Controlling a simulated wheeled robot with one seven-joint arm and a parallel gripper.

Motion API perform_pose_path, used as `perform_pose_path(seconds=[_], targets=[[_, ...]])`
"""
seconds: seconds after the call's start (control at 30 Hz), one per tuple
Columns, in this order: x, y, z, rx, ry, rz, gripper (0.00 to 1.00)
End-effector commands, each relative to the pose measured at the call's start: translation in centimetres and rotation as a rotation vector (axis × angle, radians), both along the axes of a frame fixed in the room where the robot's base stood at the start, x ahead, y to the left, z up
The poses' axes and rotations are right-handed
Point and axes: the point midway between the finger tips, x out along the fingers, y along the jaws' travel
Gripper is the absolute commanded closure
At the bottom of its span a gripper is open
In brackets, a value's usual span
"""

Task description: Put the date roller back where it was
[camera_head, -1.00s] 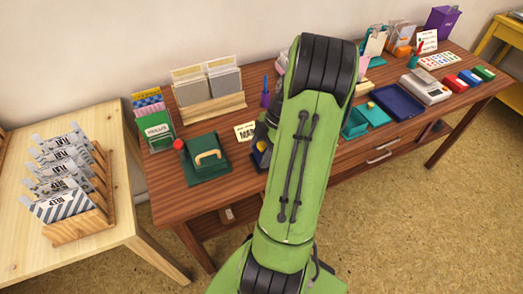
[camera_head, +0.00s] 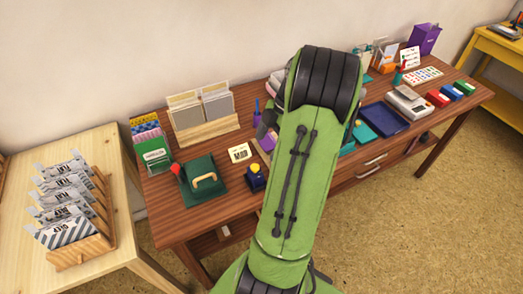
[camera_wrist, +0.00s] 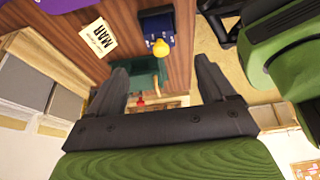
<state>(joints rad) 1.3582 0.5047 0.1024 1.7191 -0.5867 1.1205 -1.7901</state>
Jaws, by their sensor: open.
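A dark blue block with a yellow knob (camera_head: 255,177) stands upright on the desk beside a card reading MAR (camera_head: 240,153). It looks like the date roller, but I cannot be sure. In the wrist view the same block (camera_wrist: 155,25) and the MAR card (camera_wrist: 97,38) show near the top. My gripper (camera_wrist: 163,82) is open, with nothing between its fingers. The block lies beyond the fingertips, apart from them. In the head view my green arm hides most of my gripper and the desk behind it.
A dark blue tray (camera_head: 380,121) and a scale (camera_head: 408,104) stand right.

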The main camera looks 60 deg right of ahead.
Motion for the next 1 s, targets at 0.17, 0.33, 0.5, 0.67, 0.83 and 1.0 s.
perform_pose_path(seconds=[0.17, 0.33, 0.5, 0.67, 0.83, 1.0], targets=[[-0.1, -0.1, 0.3, 0.001, 0.000, 0.001, 0.17], [2.5, 3.2, 2.5, -0.040, 0.053, -0.056, 0.17], [6.0, 13.3, 7.5, -0.153, 0.126, -0.302, 0.17], [4.1, 23.6, 10.8, -0.190, 0.058, -0.613, 0.17], [-0.9, 29.5, 11.4, -0.055, -0.061, -0.908, 0.17], [-2.9, 30.5, 10.9, 0.048, -0.088, -1.027, 0.17]])
